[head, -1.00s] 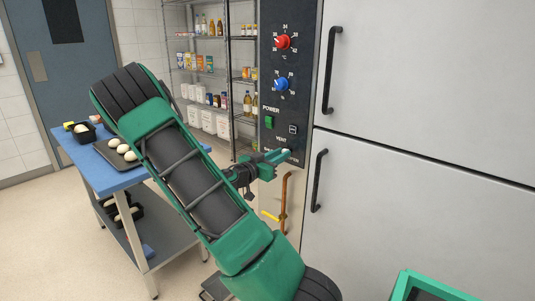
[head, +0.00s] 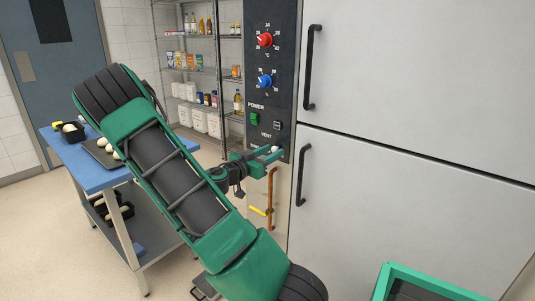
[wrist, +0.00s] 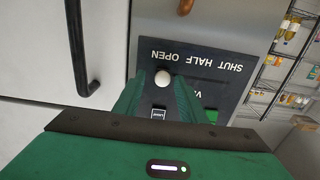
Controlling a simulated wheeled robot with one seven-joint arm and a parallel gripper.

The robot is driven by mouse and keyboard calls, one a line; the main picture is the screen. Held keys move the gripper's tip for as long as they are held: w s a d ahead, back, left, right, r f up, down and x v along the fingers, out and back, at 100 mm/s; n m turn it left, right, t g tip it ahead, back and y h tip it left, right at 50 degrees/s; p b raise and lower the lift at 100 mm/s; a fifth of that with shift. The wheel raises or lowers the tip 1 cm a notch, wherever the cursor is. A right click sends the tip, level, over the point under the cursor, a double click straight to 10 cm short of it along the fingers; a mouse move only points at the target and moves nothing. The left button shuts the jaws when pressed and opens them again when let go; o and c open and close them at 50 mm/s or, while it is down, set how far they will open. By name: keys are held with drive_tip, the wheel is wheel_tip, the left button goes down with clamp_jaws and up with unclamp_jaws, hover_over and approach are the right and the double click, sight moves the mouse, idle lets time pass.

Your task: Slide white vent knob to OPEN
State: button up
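The white vent knob (wrist: 162,77) is a small round ball on the dark control panel (wrist: 218,85). In the wrist view the lettering is upside down, and the knob sits beside the word OPEN (wrist: 165,55), at the left end of the row OPEN, HALF, SHUT. My gripper (wrist: 160,88) has its two green fingers on either side of the knob, with some gap showing; contact is unclear. In the head view the knob (head: 275,148) shows as a white dot at the tips of my gripper (head: 271,152), under the VENT label.
A red dial (head: 265,40), a blue dial (head: 265,81) and a green power switch (head: 254,119) are above on the panel. A black door handle (head: 303,175) stands just right. A blue table (head: 95,176) stands left.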

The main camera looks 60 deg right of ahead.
drive_tip(key=w+a, duration=0.1)
drive_tip(key=a, duration=0.9)
drive_tip(key=shift+a, duration=0.4)
